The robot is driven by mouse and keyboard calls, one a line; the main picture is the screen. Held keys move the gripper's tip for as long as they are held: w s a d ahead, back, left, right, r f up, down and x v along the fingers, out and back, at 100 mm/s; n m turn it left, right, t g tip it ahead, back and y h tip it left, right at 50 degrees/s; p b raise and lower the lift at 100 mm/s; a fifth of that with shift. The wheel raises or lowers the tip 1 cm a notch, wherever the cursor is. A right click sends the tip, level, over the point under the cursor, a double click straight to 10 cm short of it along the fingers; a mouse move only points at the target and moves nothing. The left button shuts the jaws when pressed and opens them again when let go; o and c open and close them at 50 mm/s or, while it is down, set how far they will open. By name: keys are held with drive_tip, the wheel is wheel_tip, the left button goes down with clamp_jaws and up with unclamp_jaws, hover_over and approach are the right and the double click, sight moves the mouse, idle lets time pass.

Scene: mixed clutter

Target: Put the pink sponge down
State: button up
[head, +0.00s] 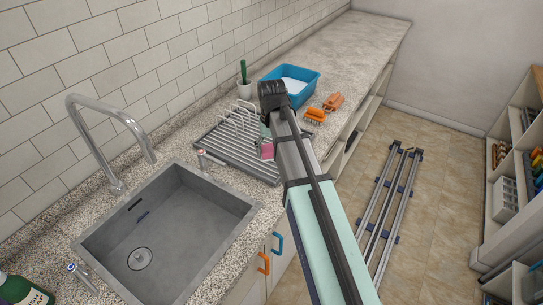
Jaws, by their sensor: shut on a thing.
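The pink sponge (267,152) is over the front right part of the grey ribbed dish rack (237,150), left of my arm. My gripper (265,142) is small in view and partly hidden by my arm; it is shut on the sponge. I cannot tell whether the sponge touches the rack or hangs just above it.
A sink (165,240) with a tall tap (110,140) is at the left front. A blue tub (290,82), an orange brush (315,116) and another orange item (333,101) lie beyond the rack. The far counter (350,45) is clear. A folded rail frame (390,200) lies on the floor.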

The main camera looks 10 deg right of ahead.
sight(272, 165)
drive_tip(key=shift+f+p, duration=0.45)
drive_tip(key=shift+f, duration=1.85)
drive_tip(key=shift+f, duration=0.1)
drive_tip(key=o, duration=1.2)
wheel_tip(272, 165, up, 12)
drive_tip(key=b, duration=0.2)
drive_tip(key=shift+b, duration=0.3)
